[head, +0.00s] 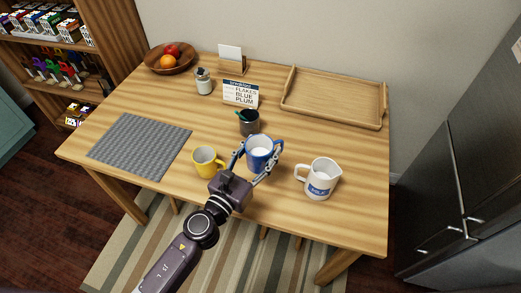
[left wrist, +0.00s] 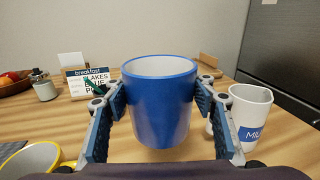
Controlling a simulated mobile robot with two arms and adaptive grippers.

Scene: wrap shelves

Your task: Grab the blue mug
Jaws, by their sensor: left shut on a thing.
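The blue mug (head: 260,158) with a white inside is upright near the front middle of the wooden table. My left gripper (head: 259,149) reaches in from the front with one finger on each side of the mug, shut on it. In the left wrist view the blue mug (left wrist: 160,108) stands centred between the two fingers, its open rim up. I cannot tell whether its base touches the table. My right gripper is not in view.
A yellow mug (head: 204,158) stands close on the left and a white milk jug (head: 322,178) on the right. A dark cup (head: 249,125) and the breakfast card (head: 240,95) are behind. A grey mat (head: 140,145) lies left; a wooden tray (head: 333,97) lies at the back right.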

